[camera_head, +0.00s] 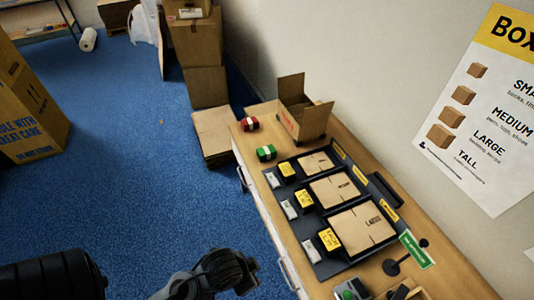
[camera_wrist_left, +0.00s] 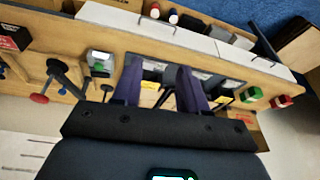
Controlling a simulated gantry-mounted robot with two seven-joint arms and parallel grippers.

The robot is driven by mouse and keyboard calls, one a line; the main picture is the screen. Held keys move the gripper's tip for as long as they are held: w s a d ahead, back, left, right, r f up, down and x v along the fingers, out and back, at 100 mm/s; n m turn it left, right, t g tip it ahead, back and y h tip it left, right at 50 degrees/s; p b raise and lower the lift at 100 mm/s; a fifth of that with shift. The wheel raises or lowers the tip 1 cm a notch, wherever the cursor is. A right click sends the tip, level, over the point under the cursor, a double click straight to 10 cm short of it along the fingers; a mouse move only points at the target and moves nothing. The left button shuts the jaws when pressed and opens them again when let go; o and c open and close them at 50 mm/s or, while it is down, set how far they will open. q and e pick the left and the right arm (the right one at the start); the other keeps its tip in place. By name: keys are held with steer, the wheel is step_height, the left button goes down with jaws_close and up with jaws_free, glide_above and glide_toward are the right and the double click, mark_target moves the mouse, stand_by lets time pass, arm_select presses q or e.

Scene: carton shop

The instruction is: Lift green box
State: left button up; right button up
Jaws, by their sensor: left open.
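The green box (camera_head: 266,153), small with a white band, sits on the wooden bench just beyond the dark tray in the head view. It also shows in the left wrist view (camera_wrist_left: 251,95), to the right of my fingers and apart from them. My left gripper (camera_wrist_left: 160,88) is open, with two dark fingers spread and nothing seen between them. In the head view a grey and black part of my arm shows at the bottom, off the bench; the fingertips cannot be made out there. My right gripper is not in view.
A red box (camera_head: 250,124) and an open carton (camera_head: 303,118) stand near the green box. The dark tray (camera_head: 310,222) holds flat cartons and yellow cards. A stand (camera_head: 393,266) and a green sign (camera_head: 417,250) are nearer. Stacked cartons (camera_head: 207,87) stand beyond the bench.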

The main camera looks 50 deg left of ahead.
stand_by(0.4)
arm_select(q)
steer(key=o, duration=1)
steer(key=shift+d, duration=0.1)
steer(key=shift+c, duration=0.2)
steer(key=shift+r, duration=0.1)
